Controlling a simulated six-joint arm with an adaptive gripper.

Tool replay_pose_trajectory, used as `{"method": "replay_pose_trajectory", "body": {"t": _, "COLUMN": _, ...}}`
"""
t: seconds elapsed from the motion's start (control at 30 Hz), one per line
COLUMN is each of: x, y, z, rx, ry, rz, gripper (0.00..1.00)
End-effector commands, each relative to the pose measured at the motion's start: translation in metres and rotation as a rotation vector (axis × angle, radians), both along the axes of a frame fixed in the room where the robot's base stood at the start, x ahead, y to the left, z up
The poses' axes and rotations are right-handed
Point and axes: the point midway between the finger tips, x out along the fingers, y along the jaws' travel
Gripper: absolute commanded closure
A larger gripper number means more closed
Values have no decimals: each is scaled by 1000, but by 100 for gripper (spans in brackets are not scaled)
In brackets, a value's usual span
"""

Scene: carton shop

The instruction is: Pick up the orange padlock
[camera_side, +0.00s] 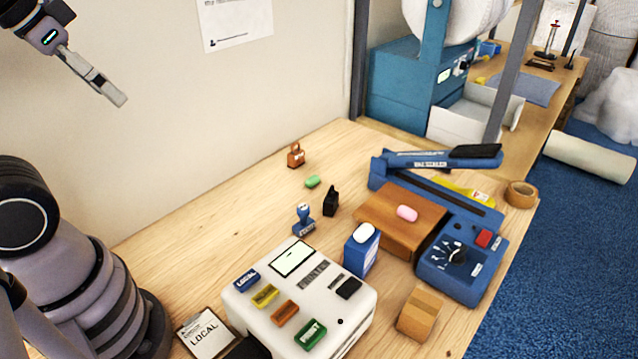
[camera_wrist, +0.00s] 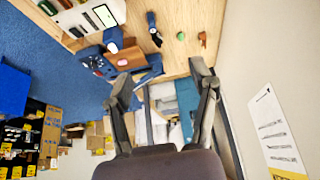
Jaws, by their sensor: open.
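The orange padlock (camera_side: 296,155) stands upright on the wooden table near its back edge by the wall in the side view. In the wrist view the orange padlock (camera_wrist: 202,39) is small, near the top right. My gripper (camera_side: 118,97) is raised high at the upper left in the side view, well above and left of the padlock. In the wrist view my gripper (camera_wrist: 160,75) has its two fingers spread apart with nothing between them. The padlock is apart from my gripper and nothing hides it.
Near the padlock are a green soap-like piece (camera_side: 312,182), a black padlock-shaped object (camera_side: 330,201) and a blue stamp (camera_side: 304,219). A white printer (camera_side: 300,300), a blue sealer (camera_side: 465,255) and a small carton (camera_side: 420,313) fill the front. Bare table lies left of the padlock.

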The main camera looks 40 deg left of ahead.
Motion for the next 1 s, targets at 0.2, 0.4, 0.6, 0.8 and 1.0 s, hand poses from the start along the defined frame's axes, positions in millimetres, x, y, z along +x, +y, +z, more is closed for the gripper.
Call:
{"method": "replay_pose_trajectory", "body": {"t": 0.2, "x": 3, "y": -3, "z": -1, "rx": -28, "ry": 21, "rz": 11, "gripper": 41}}
{"method": "replay_pose_trajectory", "body": {"t": 0.4, "x": 36, "y": -40, "z": -14, "rx": -331, "ry": 219, "rz": 143, "gripper": 41}}
{"method": "replay_pose_trajectory", "body": {"t": 0.6, "x": 112, "y": -83, "z": -26, "rx": -821, "ry": 462, "rz": 423, "gripper": 41}}
{"method": "replay_pose_trajectory", "body": {"t": 0.8, "x": 216, "y": -83, "z": -53, "rx": -1306, "ry": 601, "rz": 785, "gripper": 41}}
{"method": "replay_pose_trajectory", "body": {"t": 1.0, "x": 319, "y": -26, "z": -122, "rx": -1763, "ry": 586, "rz": 1225, "gripper": 41}}
